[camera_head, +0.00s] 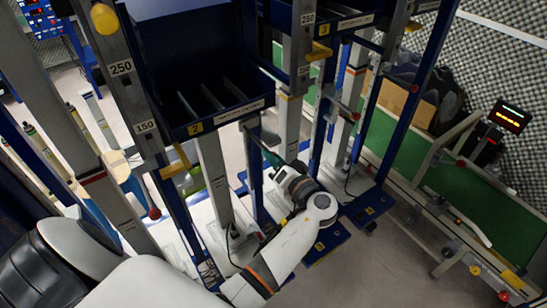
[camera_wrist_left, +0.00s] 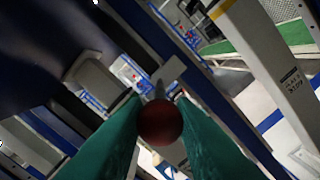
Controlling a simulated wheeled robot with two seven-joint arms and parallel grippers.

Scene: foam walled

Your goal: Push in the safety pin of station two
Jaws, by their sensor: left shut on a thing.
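My left gripper (camera_head: 256,142) has long teal fingers and reaches up and left to a post beside the blue tray (camera_head: 222,118), whose front edge carries a yellow "2" label. In the left wrist view the teal fingers (camera_wrist_left: 160,115) are shut on a dark red ball knob (camera_wrist_left: 160,124), which looks like the safety pin's head. A grey metal part (camera_wrist_left: 160,80) lies just beyond the knob. In the head view the knob is hidden at the fingertips. How far the pin sits in cannot be told. My right gripper is not in view.
Upright posts with height marks (camera_head: 122,68) stand close on both sides. Another red knob (camera_head: 154,213) hangs below a yellow handle (camera_head: 175,163) at left. A green conveyor (camera_head: 470,205) runs at right. Grey floor (camera_head: 385,265) is clear at bottom right.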

